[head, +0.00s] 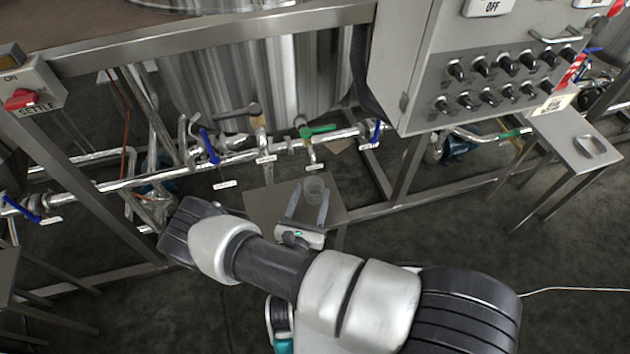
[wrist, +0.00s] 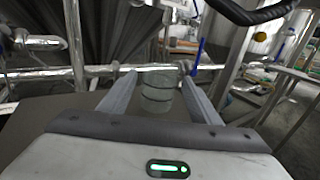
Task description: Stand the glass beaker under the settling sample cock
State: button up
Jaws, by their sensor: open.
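The glass beaker (head: 314,187) stands upright near the right rear of a small grey stand (head: 262,204), below the pipe run. My gripper (head: 310,197) is open, with one finger on each side of the beaker. In the wrist view the beaker (wrist: 158,93) is between the spread fingers (wrist: 158,80), with gaps visible on both sides.
Blue-handled valves (head: 209,146) sit along the same pipe. A steel tank (head: 260,65) stands behind it. A control cabinet (head: 480,70) overhangs at the upper right. A side table (head: 560,140) with a small dish stands at right. The floor at lower right is clear except for a white cable.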

jog(key=v, duration=0.6)
jog(key=shift+p, duration=0.4)
